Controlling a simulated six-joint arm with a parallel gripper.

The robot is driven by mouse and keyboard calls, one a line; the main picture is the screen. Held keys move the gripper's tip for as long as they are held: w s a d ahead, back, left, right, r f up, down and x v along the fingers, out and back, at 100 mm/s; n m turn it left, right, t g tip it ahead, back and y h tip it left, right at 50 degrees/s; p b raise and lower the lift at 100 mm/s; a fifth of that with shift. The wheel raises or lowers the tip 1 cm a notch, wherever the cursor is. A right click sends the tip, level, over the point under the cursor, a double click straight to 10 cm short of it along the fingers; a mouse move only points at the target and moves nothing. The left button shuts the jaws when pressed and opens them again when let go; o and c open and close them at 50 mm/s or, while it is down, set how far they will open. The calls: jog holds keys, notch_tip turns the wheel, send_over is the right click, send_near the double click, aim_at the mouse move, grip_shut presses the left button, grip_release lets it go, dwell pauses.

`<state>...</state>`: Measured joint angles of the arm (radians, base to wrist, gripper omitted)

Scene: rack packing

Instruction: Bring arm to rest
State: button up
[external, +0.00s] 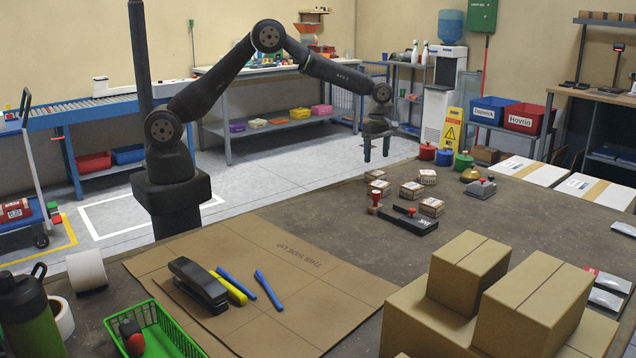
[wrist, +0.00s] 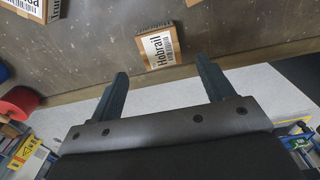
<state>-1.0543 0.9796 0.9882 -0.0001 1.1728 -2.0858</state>
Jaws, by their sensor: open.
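My gripper (external: 377,153) hangs at the end of my arm, above the far edge of the workbench, pointing down. Its two fingers are apart and nothing is between them. In the wrist view my gripper (wrist: 160,85) also shows open and empty. A small box labelled Hobrail (wrist: 158,50) lies on the bench just beyond the fingertips in that view, apart from them. Several small labelled boxes (external: 411,190) stand on the bench, to the right of and below the gripper in the external view.
Stacked cardboard boxes (external: 468,268) stand at the front right. A flat cardboard sheet (external: 330,290) carries a stapler (external: 198,284) and pens. A green basket (external: 170,330) is at the front left. A stamp (external: 376,200) and ink pad (external: 402,219) lie mid-bench.

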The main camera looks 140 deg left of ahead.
aim_at(376, 172)
notch_tip(376, 172, down, 7)
jog(key=shift+f, duration=0.15)
jog(key=shift+a, duration=0.1)
notch_tip(376, 172, up, 4)
jog(key=shift+f, duration=0.1)
jog(key=w+d+r, duration=0.6)
jog(key=d+r, duration=0.1)
jog(key=d, duration=0.3)
jog(key=w+d+m, duration=0.8)
jog(key=w+d, duration=0.2)
jog(key=d, duration=0.3)
jog(key=w+d+m, duration=0.8)
jog(key=w+d, duration=0.2)
jog(key=d, duration=0.4)
jog(key=a+f, duration=0.4)
jog(key=a, duration=0.1)
jog(key=shift+a, duration=0.35)
jog(key=shift+s, duration=0.1)
